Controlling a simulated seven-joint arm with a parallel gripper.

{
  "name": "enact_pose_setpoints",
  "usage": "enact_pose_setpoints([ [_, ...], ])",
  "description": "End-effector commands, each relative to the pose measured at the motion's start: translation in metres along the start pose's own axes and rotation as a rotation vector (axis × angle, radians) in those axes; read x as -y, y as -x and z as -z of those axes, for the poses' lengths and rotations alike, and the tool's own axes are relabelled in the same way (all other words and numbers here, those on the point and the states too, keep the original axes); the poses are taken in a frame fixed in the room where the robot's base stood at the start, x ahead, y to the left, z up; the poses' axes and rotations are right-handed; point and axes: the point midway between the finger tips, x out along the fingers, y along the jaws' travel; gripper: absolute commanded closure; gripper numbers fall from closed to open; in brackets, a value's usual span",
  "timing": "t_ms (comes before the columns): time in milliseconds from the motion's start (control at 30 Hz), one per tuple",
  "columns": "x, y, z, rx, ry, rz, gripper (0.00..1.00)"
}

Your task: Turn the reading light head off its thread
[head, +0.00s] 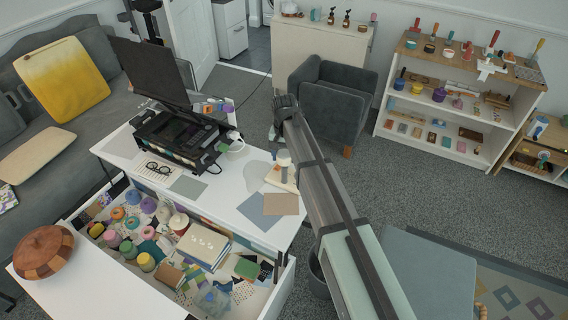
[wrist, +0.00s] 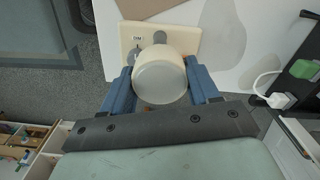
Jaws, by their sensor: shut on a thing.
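The reading light head (wrist: 159,78) is a short, round, pale grey-white drum in the wrist view. It sits over a cream base plate (wrist: 130,35) with a "DIM" label and grey round parts. My gripper (wrist: 159,86) has its two blue fingers on either side of the head, shut on it. The thread is hidden behind the head. In the head view the reading light head (head: 284,157) and its cream base plate (head: 279,179) stand at the right end of the white desk. My fingers are not clearly seen there.
An open drawer below is full of craft things. A grey armchair (head: 325,100) stands behind.

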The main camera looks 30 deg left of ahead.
Motion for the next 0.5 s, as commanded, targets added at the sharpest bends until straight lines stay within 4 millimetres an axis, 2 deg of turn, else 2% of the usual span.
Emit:
enact_pose_setpoints([
  [500,0.000,0.021,0.000,0.000,0.000,0.000,0.82],
])
